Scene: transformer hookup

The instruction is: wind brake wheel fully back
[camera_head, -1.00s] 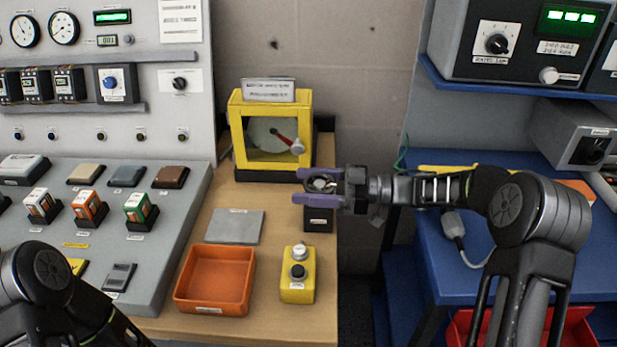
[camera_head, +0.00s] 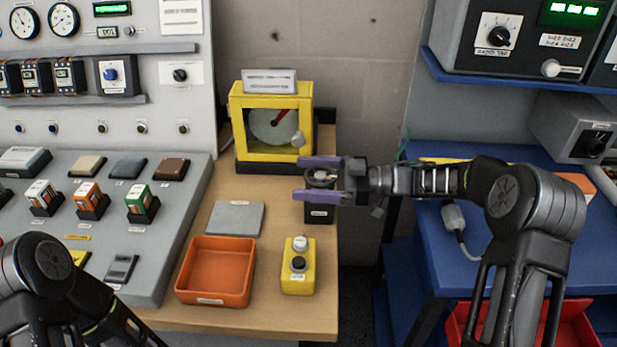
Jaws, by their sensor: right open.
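My right gripper (camera_head: 318,179) is open, its two purple fingers spread on either side of the round top of a small black labelled unit (camera_head: 319,213). This round top may be the brake wheel; its label is too small to read. The fingers partly hide it, and I cannot tell whether they touch it. Behind it stands a yellow framed gauge (camera_head: 236,134) with a pale round dial (camera_head: 268,128), a short red pointer tilted up to the right, and a light knob (camera_head: 298,140) at its right side. My left gripper is out of view; only my left arm shows at lower left.
An orange tray (camera_head: 248,290), a grey plate (camera_head: 235,218) and a yellow button box (camera_head: 299,274) lie on the wooden bench. A sloped grey console (camera_head: 180,205) is at left. A blue bench (camera_head: 475,235) is at right, beyond a gap.

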